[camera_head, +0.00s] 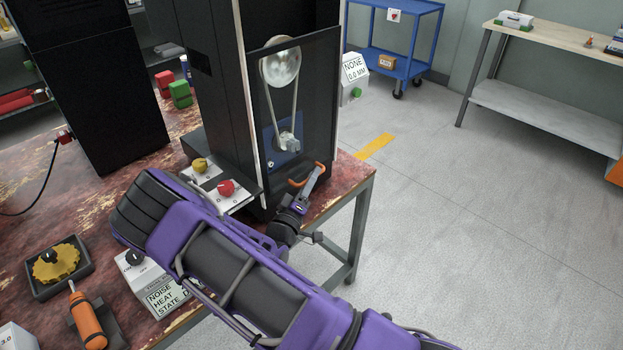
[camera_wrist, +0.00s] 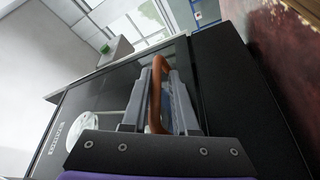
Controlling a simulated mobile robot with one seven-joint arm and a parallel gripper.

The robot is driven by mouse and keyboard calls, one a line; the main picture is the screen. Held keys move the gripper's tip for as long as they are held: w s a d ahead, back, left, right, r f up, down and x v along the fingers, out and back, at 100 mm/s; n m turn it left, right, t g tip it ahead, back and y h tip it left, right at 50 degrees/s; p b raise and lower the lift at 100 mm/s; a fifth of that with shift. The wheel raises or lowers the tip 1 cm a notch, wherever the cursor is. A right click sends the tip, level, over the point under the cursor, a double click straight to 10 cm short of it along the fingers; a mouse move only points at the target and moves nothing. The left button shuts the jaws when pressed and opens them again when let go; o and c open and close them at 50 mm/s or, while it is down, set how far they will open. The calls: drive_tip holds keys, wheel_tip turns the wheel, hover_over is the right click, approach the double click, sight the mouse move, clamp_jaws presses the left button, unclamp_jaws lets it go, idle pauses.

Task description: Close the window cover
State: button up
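The window cover (camera_head: 316,95) is a dark, see-through panel on the front of the tall black machine. A pulley wheel and belt show through it. I cannot tell whether a gap is left between the panel and its frame. Its orange-brown handle (camera_head: 294,183) is near the panel's lower edge. My gripper (camera_head: 318,168) is at this handle. In the wrist view the handle (camera_wrist: 157,88) stands between my two grey fingers (camera_wrist: 162,85), nearer the left one, with a dark gap beside the right one. The fingers look apart, not clamped. The cover (camera_wrist: 105,98) also shows behind them.
A control box with yellow and red knobs (camera_head: 226,187) sits left of the cover on the worn red table (camera_head: 105,190). A white sign box (camera_head: 355,70) stands behind the machine. A blue cart (camera_head: 408,68) is farther back. The grey floor on the right is clear.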

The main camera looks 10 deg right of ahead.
drive_tip(key=v, duration=1.7)
drive_tip(key=shift+a, duration=0.2)
drive_tip(key=shift+s, duration=0.1)
